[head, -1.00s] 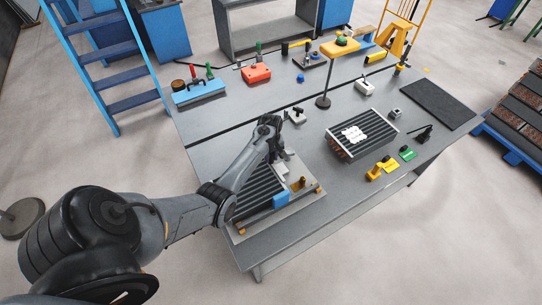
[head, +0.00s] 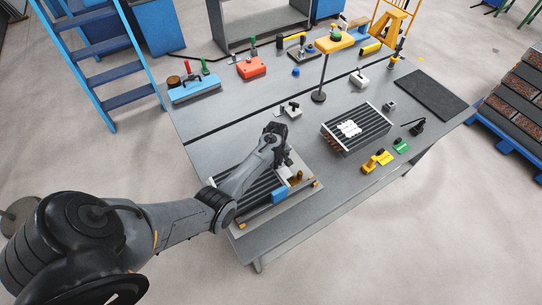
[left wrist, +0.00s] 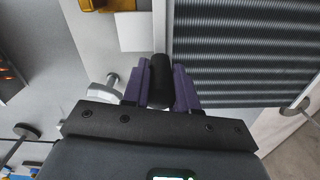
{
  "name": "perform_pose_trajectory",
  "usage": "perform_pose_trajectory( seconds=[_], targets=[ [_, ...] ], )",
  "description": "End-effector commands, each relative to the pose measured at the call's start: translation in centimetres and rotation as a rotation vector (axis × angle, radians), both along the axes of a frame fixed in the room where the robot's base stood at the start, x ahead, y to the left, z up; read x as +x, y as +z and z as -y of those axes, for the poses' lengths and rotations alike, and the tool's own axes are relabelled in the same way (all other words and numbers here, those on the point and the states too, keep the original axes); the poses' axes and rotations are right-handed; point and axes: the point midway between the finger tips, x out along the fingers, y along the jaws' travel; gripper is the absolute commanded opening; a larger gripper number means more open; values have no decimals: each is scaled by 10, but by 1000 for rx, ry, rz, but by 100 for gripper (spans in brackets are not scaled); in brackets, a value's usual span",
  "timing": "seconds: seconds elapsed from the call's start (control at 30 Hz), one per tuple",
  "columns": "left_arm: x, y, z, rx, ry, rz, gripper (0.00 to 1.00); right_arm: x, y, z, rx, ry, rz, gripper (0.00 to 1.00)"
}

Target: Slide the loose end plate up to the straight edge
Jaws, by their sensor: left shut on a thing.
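My left gripper (head: 284,160) is low over the near-left fixture, beside a finned core (head: 252,192). In the left wrist view its purple fingers (left wrist: 160,88) are shut on a black round handle (left wrist: 161,68). The handle stands next to a pale upright strip (left wrist: 159,25) along the core's ribbed side (left wrist: 240,45). The handle's lower end is hidden, and I cannot tell for sure which pale part is the loose end plate and which is the straight edge. A white square (left wrist: 134,32) lies left of the strip. My right gripper is not in view.
A blue block (head: 279,196) and a brass-coloured piece (head: 297,177) sit on the fixture's front side. A second finned core (head: 355,130) stands to the right. A small clamp (head: 291,110) is just behind my gripper. The table between the cores is clear.

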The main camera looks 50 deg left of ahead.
Motion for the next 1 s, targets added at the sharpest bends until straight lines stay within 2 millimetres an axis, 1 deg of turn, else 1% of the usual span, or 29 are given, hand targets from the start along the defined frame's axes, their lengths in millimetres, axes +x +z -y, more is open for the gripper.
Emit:
perform_pose_trajectory(
  seconds=[0.17,0.2,0.27,0.3,0.33,0.6,0.73,0.87,1.0],
  targets=[
    [0,0,0,-1,-1,-1,0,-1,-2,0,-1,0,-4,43],
    [0,0,0,-1,-1,-1,34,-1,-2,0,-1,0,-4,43],
    [0,0,0,-1,0,-1,43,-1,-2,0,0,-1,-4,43],
    [0,0,-1,-1,0,-1,49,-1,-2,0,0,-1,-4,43],
    [0,0,-1,-1,0,-1,53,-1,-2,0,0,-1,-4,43],
    [0,0,-1,0,0,0,53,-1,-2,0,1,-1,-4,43],
    [0,6,-1,1,0,1,53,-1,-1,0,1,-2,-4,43],
    [1,20,-2,2,1,3,53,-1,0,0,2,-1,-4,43],
    [1,43,-2,3,-1,3,53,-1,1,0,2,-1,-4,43]
  ],
)
